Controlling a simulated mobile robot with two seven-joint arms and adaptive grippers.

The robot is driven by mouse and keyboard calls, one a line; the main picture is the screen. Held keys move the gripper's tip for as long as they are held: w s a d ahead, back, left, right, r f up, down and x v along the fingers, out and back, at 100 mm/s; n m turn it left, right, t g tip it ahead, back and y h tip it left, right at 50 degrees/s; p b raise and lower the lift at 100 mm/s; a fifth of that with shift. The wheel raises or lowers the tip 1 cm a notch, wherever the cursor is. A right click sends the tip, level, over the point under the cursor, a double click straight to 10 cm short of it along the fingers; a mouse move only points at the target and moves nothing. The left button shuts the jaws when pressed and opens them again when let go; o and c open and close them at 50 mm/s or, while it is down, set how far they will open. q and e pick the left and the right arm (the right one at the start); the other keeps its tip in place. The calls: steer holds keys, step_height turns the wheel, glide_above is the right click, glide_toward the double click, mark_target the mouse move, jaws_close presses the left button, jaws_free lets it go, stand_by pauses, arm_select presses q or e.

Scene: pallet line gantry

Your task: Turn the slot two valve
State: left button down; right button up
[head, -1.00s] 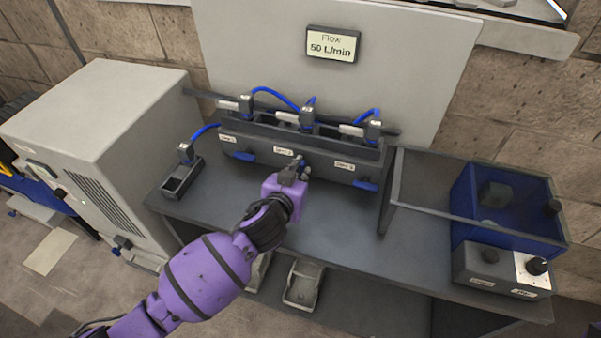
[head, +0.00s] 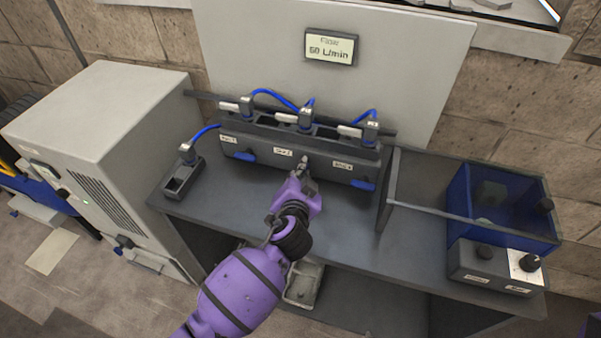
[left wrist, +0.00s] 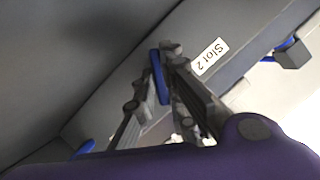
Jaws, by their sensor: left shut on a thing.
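The slot two valve is a blue handle (left wrist: 160,78) on the front of the dark slot box (head: 318,166), beside the "Slot 2" label (left wrist: 209,56). My left gripper (head: 303,165) is at this valve, and its fingers are shut around the handle in the left wrist view (left wrist: 163,75). The handle stands at a steep angle there, across the line of the box front. In the head view the gripper hides most of it. My right gripper is not in view.
Blue handles for slot one (head: 244,157) and slot three (head: 363,184) lie along the box front on either side. A flow display (head: 331,47) hangs behind. A blue bin (head: 490,205) and knob box (head: 495,268) stand right. The bench (head: 350,225) before the box is mostly clear.

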arm_select(q)
steer(key=shift+s+d+f+m+t+y+b, duration=0.1)
steer(key=shift+f+m+t+y+b, duration=0.2)
steer(key=shift+m+y+b, duration=0.5)
steer(key=shift+f+m+t+b, duration=0.15)
steer(key=shift+m+t+b, duration=0.3)
steer(key=shift+m, duration=0.75)
steer(key=shift+m+t+y+b, duration=0.5)
steer(key=shift+m+b, duration=0.3)
steer(key=shift+m, duration=0.3)
steer(key=shift+m+t+b, duration=0.25)
steer(key=shift+m+b, duration=0.25)
steer(key=shift+m, duration=0.1)
steer(key=shift+m+t+b, duration=0.3)
steer(key=shift+m+b, duration=0.35)
steer(key=shift+m, duration=0.05)
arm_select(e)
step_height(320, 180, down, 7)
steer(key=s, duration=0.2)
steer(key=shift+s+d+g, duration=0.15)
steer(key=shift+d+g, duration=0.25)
arm_select(q)
steer(key=shift+r+m, duration=0.2)
steer(key=shift+m, duration=0.1)
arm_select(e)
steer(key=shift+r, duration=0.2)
